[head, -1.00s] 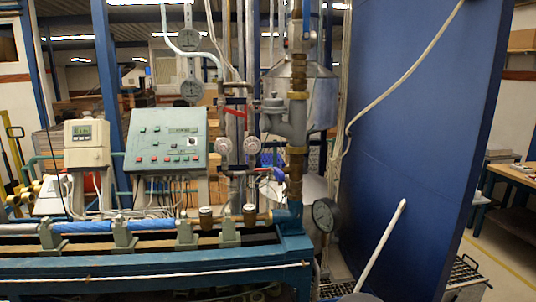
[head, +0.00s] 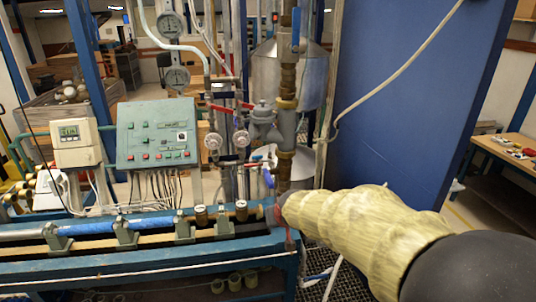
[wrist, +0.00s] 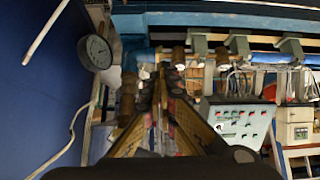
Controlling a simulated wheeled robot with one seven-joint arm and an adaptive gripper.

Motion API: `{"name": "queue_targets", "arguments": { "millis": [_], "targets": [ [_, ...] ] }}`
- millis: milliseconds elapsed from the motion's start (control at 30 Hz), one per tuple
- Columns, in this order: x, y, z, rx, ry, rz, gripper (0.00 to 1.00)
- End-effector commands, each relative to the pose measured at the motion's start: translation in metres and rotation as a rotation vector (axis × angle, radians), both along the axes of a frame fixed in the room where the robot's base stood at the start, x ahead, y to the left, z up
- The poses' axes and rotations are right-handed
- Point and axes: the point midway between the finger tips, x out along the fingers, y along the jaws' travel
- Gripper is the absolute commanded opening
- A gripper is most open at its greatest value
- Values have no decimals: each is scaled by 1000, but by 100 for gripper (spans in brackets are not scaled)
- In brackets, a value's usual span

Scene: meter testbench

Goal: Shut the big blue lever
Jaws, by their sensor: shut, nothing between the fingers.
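A blue lever (head: 268,178) sits on the pipework just above the right end of the blue bench, tilted. A larger upright blue lever (head: 296,28) stands along the tall brass pipe at the top. My arm in its yellow sleeve reaches in from the lower right, and my gripper (head: 279,211) is at the bench end, below the lower lever; the head view shows little of its fingers. In the wrist view my gripper (wrist: 160,72) is shut and empty, its fingers pointing at the pipework by the bench. I cannot make out either lever in the wrist view.
Red handles (head: 228,107) and round valve wheels sit left of the tall pipe. A green control box (head: 157,133) and a grey meter (head: 75,140) stand behind the bench (head: 150,262). A blue panel (head: 400,90) rises at right.

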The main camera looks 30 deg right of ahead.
Motion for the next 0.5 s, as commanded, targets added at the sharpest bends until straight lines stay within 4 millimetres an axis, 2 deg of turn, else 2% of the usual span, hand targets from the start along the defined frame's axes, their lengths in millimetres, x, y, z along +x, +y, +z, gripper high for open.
{"name": "queue_targets", "arguments": {
  "millis": [33,200,300,400,500],
  "targets": [
    [17,-11,20,-6,-29,-9,0],
    [74,-44,58,-37,-177,-31,0],
    [103,-60,78,-56,-266,-38,0],
    [122,-70,92,-70,-336,-41,0],
    [132,-77,99,-79,-377,-42,0]
  ]
}}
